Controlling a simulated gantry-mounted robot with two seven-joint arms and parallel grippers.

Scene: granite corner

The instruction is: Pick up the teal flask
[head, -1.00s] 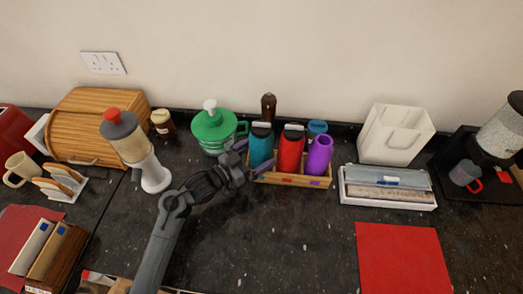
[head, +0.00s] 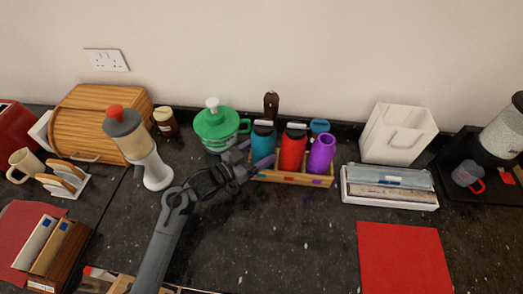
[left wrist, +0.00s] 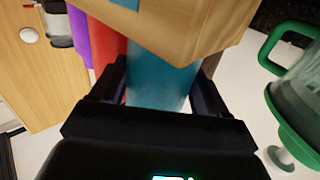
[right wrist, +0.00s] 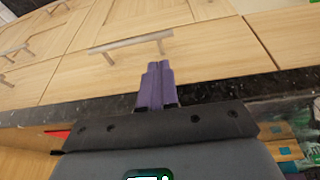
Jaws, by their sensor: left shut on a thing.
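The teal flask (head: 263,139) with a dark cap stands upright at the left end of a low wooden box (head: 300,180), beside a red flask (head: 293,152) and a purple flask (head: 321,154). My left gripper (head: 259,158) is shut on the teal flask, low on its body. In the left wrist view the flask (left wrist: 160,83) fills the space between the fingers, and the box wall (left wrist: 185,35) hides part of it. The flask's base is hidden. My right gripper (right wrist: 156,85) is shut and empty, facing wooden cabinet fronts; it is outside the head view.
A green-lidded jar (head: 214,130) stands close left of the gripper. A brown bottle (head: 271,105) and a blue-lidded item (head: 319,126) stand behind the flasks. A white tray (head: 390,202) is to the right. The dark counter (head: 280,235) in front is clear.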

